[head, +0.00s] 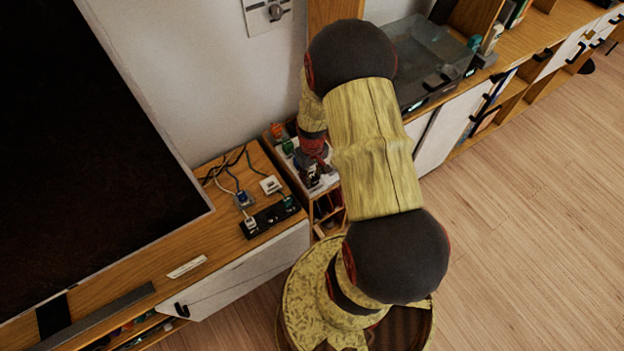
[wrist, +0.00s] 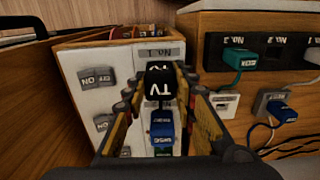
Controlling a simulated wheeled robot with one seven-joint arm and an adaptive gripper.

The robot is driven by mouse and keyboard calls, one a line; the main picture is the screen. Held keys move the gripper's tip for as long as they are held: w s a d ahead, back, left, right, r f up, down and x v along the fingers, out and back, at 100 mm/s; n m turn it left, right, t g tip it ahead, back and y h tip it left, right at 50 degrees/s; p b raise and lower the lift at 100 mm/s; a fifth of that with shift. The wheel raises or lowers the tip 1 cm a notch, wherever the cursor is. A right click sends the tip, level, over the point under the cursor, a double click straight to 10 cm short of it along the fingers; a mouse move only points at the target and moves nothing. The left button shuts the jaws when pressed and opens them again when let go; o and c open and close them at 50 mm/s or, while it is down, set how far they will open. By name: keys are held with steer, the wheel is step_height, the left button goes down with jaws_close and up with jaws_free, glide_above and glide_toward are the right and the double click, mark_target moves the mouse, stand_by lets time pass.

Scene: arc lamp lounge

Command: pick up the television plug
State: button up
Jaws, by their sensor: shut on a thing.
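The television plug (wrist: 160,84) is a black block with white "TV" lettering, seen in the wrist view. My gripper (wrist: 162,98) is shut on it, with one finger on each side. The plug is over the white panel labelled "No 1" (wrist: 112,75); I cannot tell whether it still touches the panel. A blue plug (wrist: 162,131) shows below it between the fingers. In the head view my gripper (head: 313,176) is low over the small wooden unit beside the television cabinet, and the plug cannot be made out there.
To the right, a black power strip (wrist: 287,45) holds a green plug (wrist: 240,58), with a blue plug (wrist: 282,112) and loose cables below. The television (head: 90,140) stands left; open floor (head: 530,220) lies right.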

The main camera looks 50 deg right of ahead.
jaws_close()
